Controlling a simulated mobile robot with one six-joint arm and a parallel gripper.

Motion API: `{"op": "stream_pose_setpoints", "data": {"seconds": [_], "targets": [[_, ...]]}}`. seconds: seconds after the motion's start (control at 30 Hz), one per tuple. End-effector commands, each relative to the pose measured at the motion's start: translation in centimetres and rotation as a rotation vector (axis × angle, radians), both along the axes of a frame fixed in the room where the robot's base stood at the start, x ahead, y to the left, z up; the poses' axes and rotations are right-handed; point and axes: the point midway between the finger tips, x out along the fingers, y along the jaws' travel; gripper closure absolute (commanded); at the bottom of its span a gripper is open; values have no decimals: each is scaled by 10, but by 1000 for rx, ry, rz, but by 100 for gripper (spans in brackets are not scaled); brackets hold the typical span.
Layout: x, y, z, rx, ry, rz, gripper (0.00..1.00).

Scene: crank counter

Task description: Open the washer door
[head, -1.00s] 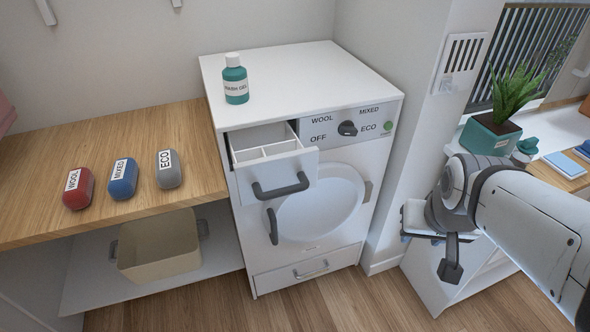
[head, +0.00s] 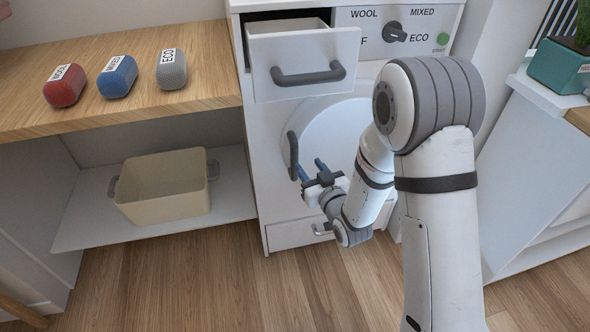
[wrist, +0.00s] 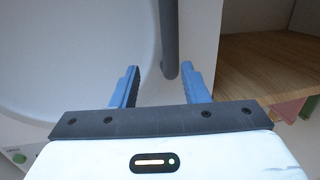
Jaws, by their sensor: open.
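The white washer's round door (head: 335,130) is closed, with a dark grey vertical handle (head: 293,155) on its left side. My gripper (head: 311,169) is open in front of the door, just right of the handle's lower end. In the wrist view, the blue fingers (wrist: 160,82) are spread apart and the dark handle (wrist: 169,40) reaches down between them in the picture. I cannot tell whether a finger touches it. The right side of the door is hidden behind my arm.
The detergent drawer (head: 300,62) is pulled out above the door, its dark handle jutting forward. A dial (head: 395,32) sits at the upper right. A beige bin (head: 165,188) stands on the low shelf. Red (head: 64,86), blue (head: 118,77) and grey (head: 171,69) labelled capsules lie on the wooden counter.

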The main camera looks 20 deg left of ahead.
Motion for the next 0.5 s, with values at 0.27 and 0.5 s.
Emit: {"op": "stream_pose_setpoints", "data": {"seconds": [0.27,0.5], "targets": [[3,21,-12,45,-36,32,59],[32,48,-13,44,-36,31,59]]}}
